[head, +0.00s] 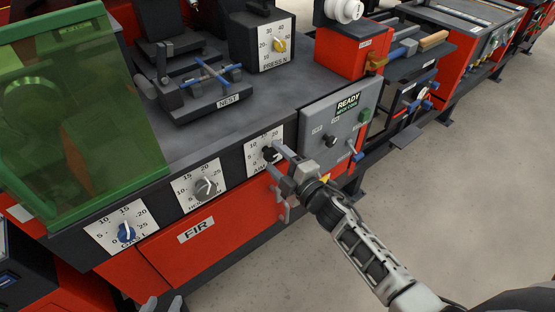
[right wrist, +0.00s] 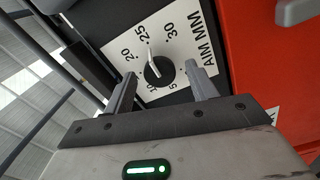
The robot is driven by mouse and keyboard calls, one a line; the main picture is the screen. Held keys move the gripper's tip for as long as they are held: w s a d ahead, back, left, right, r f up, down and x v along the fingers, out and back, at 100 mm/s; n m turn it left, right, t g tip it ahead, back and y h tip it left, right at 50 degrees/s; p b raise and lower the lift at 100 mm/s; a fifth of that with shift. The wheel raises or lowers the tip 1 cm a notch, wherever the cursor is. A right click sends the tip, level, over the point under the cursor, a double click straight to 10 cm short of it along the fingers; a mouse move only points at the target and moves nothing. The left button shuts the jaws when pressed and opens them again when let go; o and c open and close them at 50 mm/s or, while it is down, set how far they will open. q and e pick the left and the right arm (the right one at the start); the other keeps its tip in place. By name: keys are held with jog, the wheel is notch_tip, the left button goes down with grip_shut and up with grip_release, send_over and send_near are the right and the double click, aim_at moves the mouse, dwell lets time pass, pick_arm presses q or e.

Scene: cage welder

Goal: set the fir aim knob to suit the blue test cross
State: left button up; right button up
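The aim knob (head: 271,154) is a black round knob on a white dial plate at the right end of the fir machine's front panel. In the right wrist view the knob (right wrist: 159,71) has a white pointer standing near the 25 mark. My right gripper (right wrist: 161,80) is open, with one finger on each side of the knob and a gap visible beside it. The blue test cross (head: 212,74) lies in the nest (head: 217,98) on the machine top. My left gripper (head: 163,304) barely shows at the bottom edge, its two tips apart.
A green screen (head: 75,120) covers the left side. The floor at right is clear.

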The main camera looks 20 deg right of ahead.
jog(key=v, duration=1.6)
jog(key=shift+b, duration=0.4)
jog(key=shift+a, duration=0.1)
